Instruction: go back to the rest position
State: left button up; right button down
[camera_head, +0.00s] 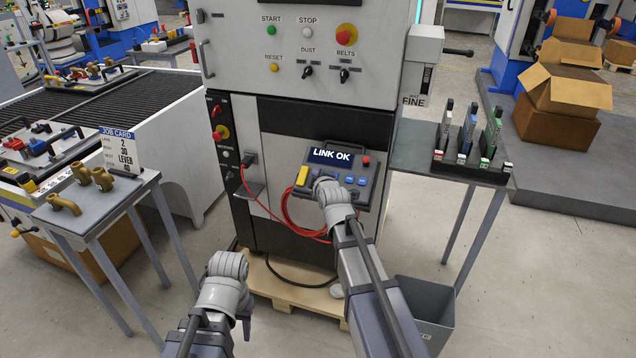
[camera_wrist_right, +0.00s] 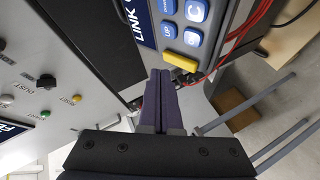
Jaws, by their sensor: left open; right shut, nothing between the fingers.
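My right arm reaches forward to the control panel (camera_head: 345,172), whose screen reads LINK OK. In the right wrist view my right gripper (camera_wrist_right: 160,75) is shut, with its two dark fingers together and nothing between them. Its tips are close to the panel's yellow button (camera_wrist_right: 180,61); I cannot tell whether they touch. My left gripper (camera_head: 246,325) hangs low in front of the machine, pointing down, away from any object. It is open, and mostly hidden behind my wrist.
A grey machine (camera_head: 300,60) stands ahead, with a red cable (camera_head: 285,205) looping below the panel. A side table (camera_head: 90,210) with brass fittings is at left. A rack (camera_head: 470,158) stands on the right table, and a grey bin (camera_head: 425,305) is beside my right arm.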

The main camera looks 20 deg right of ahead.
dwell(0.3)
jog(key=s+a+f+m+g+y+p, duration=0.1)
jog(key=s+a+f+m+g, duration=0.1)
jog(key=s+a+f+g, duration=0.35)
jog(key=s+a+f+m+g+y+p, duration=0.1)
jog(key=s+a+f+m+g, duration=0.15)
jog(key=s+a, duration=0.6)
jog(key=s+a+f+m+g, duration=0.1)
jog(key=s+g, duration=0.1)
jog(key=s, duration=0.4)
jog(key=s+f+m+g+h+p, duration=0.1)
jog(key=s+g, duration=0.1)
jog(key=s, duration=0.5)
jog(key=s+a+f+m+g+h, duration=0.1)
jog(key=s+m+g, duration=0.1)
jog(key=s, duration=0.5)
jog(key=shift+s+a, duration=0.15)
jog(key=shift+a, duration=0.2)
